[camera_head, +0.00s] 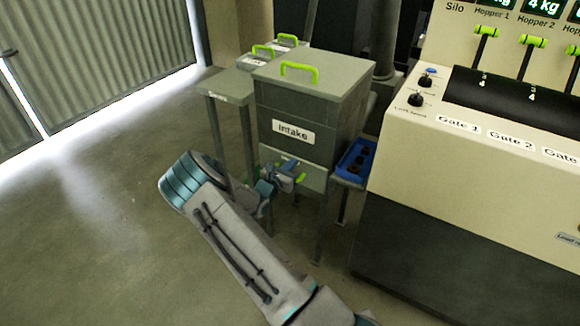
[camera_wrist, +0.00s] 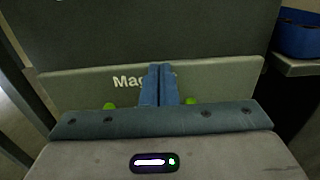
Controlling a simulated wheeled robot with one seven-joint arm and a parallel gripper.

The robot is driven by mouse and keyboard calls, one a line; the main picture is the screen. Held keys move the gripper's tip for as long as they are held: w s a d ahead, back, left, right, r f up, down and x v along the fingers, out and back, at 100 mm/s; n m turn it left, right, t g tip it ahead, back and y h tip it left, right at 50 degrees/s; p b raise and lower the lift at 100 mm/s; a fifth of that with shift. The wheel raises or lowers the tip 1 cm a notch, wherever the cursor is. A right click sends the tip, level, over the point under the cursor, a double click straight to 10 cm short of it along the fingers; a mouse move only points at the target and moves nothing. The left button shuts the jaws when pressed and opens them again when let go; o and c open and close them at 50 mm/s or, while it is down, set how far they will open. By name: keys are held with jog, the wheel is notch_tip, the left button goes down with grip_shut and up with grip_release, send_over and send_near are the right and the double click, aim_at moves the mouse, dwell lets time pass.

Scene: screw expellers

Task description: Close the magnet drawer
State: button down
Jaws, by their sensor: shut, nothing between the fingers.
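The magnet drawer's grey front (camera_head: 312,178) is below the Intake box (camera_head: 335,115) in the head view. In the wrist view the drawer front (camera_wrist: 220,78) spans the middle, with a label starting "Mag" partly hidden by my fingers. My gripper (camera_wrist: 160,68) is shut and empty, its blue fingers side by side in front of the drawer front. I cannot tell whether they touch it. Green handle ends (camera_wrist: 190,101) show on both sides of the fingers; the middle is hidden. In the head view my gripper (camera_head: 288,167) is at the drawer front. How far the drawer stands out is unclear.
A blue bin (camera_head: 355,160) with dark items sits on a small shelf right of the drawer. The cream control console (camera_head: 440,140) stands further right. A grey side table (camera_head: 232,82) is on the left. Open floor (camera_head: 90,220) lies to the left.

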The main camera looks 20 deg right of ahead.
jog(key=shift+w+d+r, duration=0.1)
jog(key=shift+d+r, duration=0.1)
jog(key=shift+d, duration=0.15)
jog(key=shift+a, duration=0.1)
jog(key=shift+a, duration=0.1)
jog(key=p+v, duration=0.2)
jog(key=v, duration=1.2)
jog(key=s+d+r+m+g+y+p, duration=0.2)
jog(key=s+d+r+m+g+p, duration=0.15)
jog(key=s+r+m+g, duration=0.4)
jog(key=s+d+r+m+g+y+p, duration=0.2)
jog(key=s+d+r+m+g+p, duration=0.15)
jog(key=s+r+m, duration=0.6)
jog(key=s+a+r+m+t+y+p, duration=0.1)
jog(key=s+a+r+m+y+p, duration=0.2)
jog(key=r, duration=0.4)
jog(key=s+a+r+m+t+y+p, duration=0.1)
jog(key=s+a+r+m+y+p, duration=0.2)
jog(key=s+r, duration=0.3)
jog(key=s+a+r+m+y+p, duration=0.2)
jog(key=s+a+r+y+p, duration=0.2)
jog(key=r, duration=0.5)
jog(key=shift+s+a+r+m+t, duration=0.15)
jog(key=shift+s+r+m+t, duration=0.15)
jog(key=shift+r+m+t, duration=0.1)
